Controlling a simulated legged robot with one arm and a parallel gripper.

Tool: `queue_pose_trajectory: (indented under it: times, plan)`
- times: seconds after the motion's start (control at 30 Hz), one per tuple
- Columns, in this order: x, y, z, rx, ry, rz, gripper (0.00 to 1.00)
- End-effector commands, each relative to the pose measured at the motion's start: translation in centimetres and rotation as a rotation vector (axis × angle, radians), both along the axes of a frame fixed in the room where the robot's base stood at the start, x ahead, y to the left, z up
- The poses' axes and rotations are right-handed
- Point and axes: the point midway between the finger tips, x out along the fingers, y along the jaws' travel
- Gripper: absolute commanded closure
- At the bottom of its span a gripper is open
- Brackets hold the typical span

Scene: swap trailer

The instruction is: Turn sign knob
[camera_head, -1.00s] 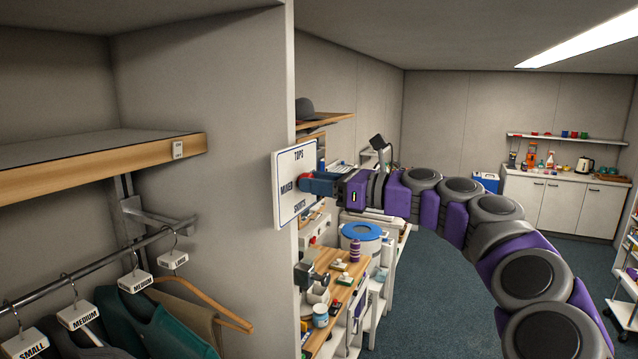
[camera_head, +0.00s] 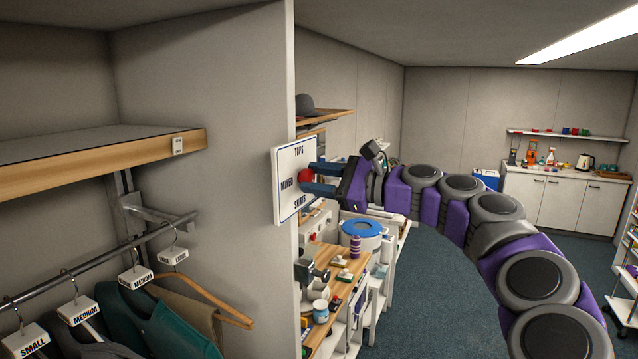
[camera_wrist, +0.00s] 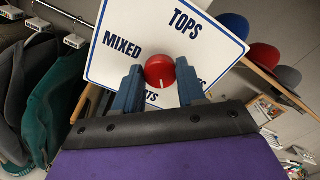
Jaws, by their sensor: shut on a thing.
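The white sign (camera_head: 290,156) is fixed on the end of the grey partition. It has a blue border and reads TOPS at the top and MIXED at the left; a lower word is partly hidden by a finger in the wrist view. The red round knob (camera_head: 306,175) is at the middle of the sign and also shows in the wrist view (camera_wrist: 160,71). My gripper (camera_head: 312,177) reaches it from the right, with one blue finger on each side, shut on the knob.
The grey partition (camera_head: 215,120) stands left of the sign, with a wooden-edged shelf (camera_head: 100,160) and a rail of hanging clothes (camera_head: 150,325). A cluttered workbench (camera_head: 340,258) lies below and behind the sign. Open floor (camera_head: 430,300) is at the right.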

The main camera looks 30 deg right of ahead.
Motion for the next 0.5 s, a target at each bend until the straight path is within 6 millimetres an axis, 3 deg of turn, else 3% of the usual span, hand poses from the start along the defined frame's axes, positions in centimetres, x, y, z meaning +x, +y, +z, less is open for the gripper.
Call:
queue_pose_trajectory:
  times: [0.5]
  plan:
    - [0.00,0.04,-0.47,-0.387,-0.303,-0.003,0.91]
